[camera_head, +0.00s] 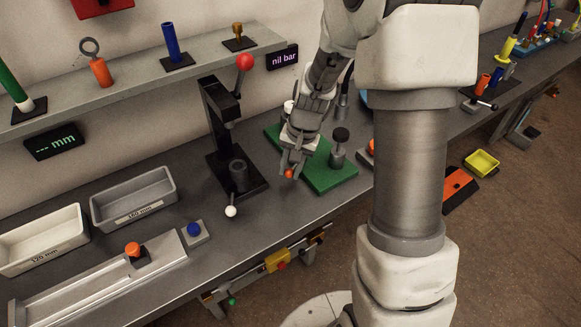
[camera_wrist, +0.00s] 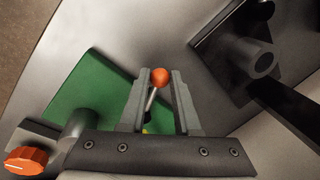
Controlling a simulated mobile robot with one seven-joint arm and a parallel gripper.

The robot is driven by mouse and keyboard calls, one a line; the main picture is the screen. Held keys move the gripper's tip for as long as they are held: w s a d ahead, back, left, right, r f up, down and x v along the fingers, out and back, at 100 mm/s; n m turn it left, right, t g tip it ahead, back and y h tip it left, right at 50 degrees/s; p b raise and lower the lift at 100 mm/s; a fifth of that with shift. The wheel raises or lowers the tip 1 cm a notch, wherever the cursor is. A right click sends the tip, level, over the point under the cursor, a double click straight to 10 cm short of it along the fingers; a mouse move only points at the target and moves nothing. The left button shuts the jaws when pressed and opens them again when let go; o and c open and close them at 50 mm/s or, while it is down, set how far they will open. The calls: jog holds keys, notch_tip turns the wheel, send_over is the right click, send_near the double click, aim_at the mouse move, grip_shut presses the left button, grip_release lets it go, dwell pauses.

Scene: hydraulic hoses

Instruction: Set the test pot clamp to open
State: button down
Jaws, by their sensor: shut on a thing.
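A green base plate (camera_head: 331,173) lies on the bench, with a lever ending in an orange ball (camera_head: 289,174) at its left front edge. I take this lever for the test pot clamp handle. My gripper (camera_head: 292,163) reaches down over it, shut on the lever. In the wrist view the orange ball (camera_wrist: 160,76) sits between the fingertips, and its thin metal rod (camera_wrist: 150,100) runs back between the fingers. A grey cylindrical fitting with a dark round top (camera_head: 340,136) stands on the plate. The clamp's pivot is hidden behind my gripper.
A black press (camera_head: 222,130) with a red ball and a white ball (camera_head: 231,211) stands close left of my gripper. A shelf (camera_head: 130,95) with hose parts runs behind. Grey (camera_head: 130,181) and white (camera_head: 15,262) trays stand left. Bare bench lies in front.

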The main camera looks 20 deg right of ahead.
jog(key=shift+s+d+n+b, duration=0.25)
jog(key=shift+d+n+b, duration=0.15)
jog(key=shift+n, duration=0.3)
jog(key=shift+s+d+n+g, duration=0.25)
jog(key=shift+d+n+g, duration=0.1)
jog(key=shift+n, duration=0.55)
jog(key=c, duration=0.6)
grip_release()
jog(key=shift+c, duration=0.2)
